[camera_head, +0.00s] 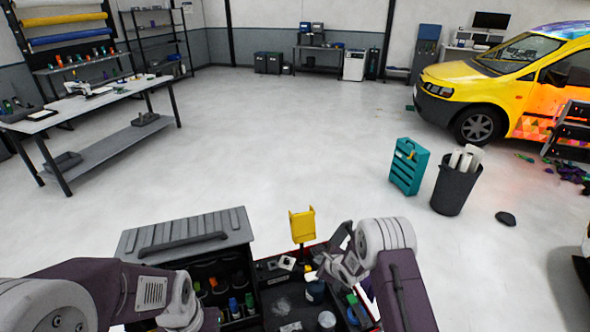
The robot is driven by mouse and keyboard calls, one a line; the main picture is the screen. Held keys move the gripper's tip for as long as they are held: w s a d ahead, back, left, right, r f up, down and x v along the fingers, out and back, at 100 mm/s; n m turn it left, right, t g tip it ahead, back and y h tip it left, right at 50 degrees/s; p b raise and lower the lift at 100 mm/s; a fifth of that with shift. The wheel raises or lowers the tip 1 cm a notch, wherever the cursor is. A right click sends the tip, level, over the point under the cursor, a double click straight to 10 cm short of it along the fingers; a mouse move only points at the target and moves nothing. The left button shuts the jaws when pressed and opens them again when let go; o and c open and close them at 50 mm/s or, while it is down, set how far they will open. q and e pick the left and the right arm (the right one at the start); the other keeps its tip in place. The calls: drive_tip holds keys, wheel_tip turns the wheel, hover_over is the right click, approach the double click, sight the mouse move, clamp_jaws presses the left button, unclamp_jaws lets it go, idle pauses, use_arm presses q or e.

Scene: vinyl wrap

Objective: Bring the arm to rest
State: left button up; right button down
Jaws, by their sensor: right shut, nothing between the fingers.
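My right arm comes in at the bottom right. Its gripper (328,270) is shut and empty above the tool tray (270,275), just below the yellow holder. My left arm (110,290) reaches in from the bottom left in front of the grey-lidded tool box (185,235). The left gripper's fingers are not visible; the arm runs out at the bottom edge.
A yellow holder (302,224) stands up at the tray. Bottles and small jars fill the box and tray. Beyond lie open floor, a teal case (408,167), a black bin (454,190) with white rolls, a workbench (95,100) and a yellow van (490,85).

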drive_tip(key=w+r+t+b, duration=0.2)
drive_tip(key=w+r+b, duration=0.1)
drive_tip(key=r+b, duration=0.5)
drive_tip(key=s+d+r+n+h+b, duration=0.2)
drive_tip(key=s+d+n+b, duration=0.1)
drive_tip(key=s, duration=0.4)
drive_tip(key=s+d+f+n+g, duration=0.1)
drive_tip(key=s+f+n+g, duration=0.3)
drive_tip(key=s+n, duration=0.6)
drive_tip(key=s+d+f+n+g+b, duration=0.1)
drive_tip(key=s+f+n+g, duration=0.3)
drive_tip(key=s+n, duration=0.6)
drive_tip(key=s+g, duration=0.1)
drive_tip(key=s, duration=0.6)
drive_tip(key=shift+s+f+h, duration=0.15)
drive_tip(key=shift+h, duration=0.25)
